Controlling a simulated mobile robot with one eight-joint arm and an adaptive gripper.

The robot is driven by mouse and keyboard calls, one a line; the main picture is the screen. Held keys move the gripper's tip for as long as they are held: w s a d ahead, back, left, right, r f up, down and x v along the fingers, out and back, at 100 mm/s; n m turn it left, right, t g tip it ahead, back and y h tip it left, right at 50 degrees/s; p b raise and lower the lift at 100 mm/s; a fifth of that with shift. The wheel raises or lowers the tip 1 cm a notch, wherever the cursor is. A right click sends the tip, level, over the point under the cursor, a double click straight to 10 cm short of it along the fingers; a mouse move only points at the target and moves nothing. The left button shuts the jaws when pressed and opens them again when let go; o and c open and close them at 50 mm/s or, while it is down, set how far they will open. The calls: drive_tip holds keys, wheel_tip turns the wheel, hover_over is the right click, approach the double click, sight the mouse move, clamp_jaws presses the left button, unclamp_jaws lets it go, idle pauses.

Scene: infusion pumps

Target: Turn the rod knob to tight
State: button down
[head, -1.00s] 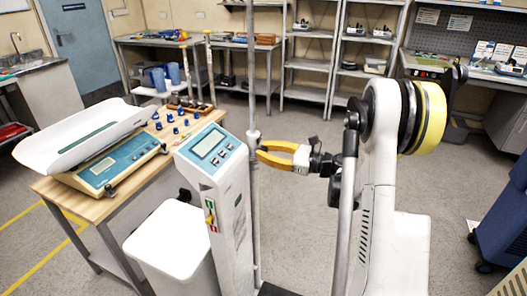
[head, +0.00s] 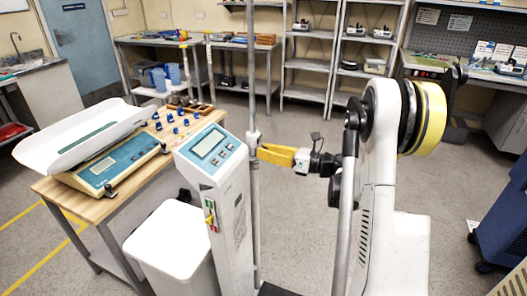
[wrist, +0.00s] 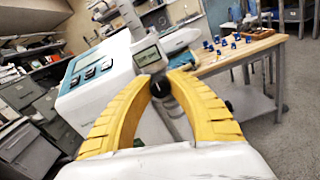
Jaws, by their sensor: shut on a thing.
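The upright grey rod (head: 254,90) stands behind the pump-like column with a display (head: 211,143). A collar (head: 253,138) sits on the rod at the height of my gripper. My gripper (head: 260,152) has yellow fingers that reach the rod from the right. In the wrist view the fingertips (wrist: 160,84) are shut on a small dark knob (wrist: 160,88) in front of the rod (wrist: 131,18). The fingers hide the knob's sides, and no tight or loose mark is readable. In the head view the knob is hidden by the fingers.
A wooden table (head: 50,187) to the left holds a baby scale (head: 108,168) and several blue-topped pieces (head: 176,130). Shelves (head: 308,68) line the back wall.

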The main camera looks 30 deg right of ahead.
drive_tip(key=c, duration=1.2)
unclamp_jaws()
drive_tip(key=v, duration=1.2)
drive_tip(key=shift+d, duration=0.1)
